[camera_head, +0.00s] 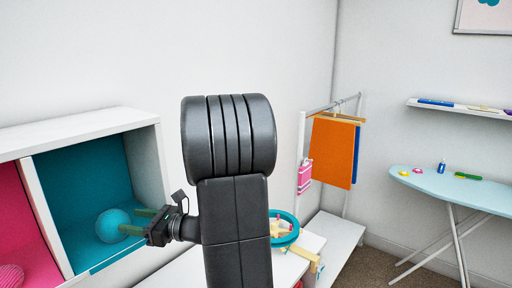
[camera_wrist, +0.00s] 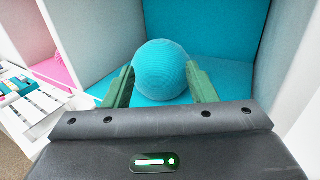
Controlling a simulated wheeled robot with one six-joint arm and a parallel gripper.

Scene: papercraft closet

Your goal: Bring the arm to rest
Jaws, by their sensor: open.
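My gripper (camera_head: 139,221) reaches into the teal compartment of the white cubby shelf at the left in the head view. In the wrist view my gripper (camera_wrist: 160,84) has its two green fingers apart, one on each side of a teal ball (camera_wrist: 161,69). The ball (camera_head: 112,226) rests on the compartment floor. I cannot tell whether either finger touches it. My dark arm stands in the middle of the head view and hides part of what is behind it.
The shelf's white frame (camera_head: 42,217) and teal walls surround the gripper. A pink compartment (camera_head: 33,232) lies to the left. A teal ring (camera_head: 284,229), a rack with an orange cloth (camera_head: 332,152) and an ironing board (camera_head: 462,188) stand to the right.

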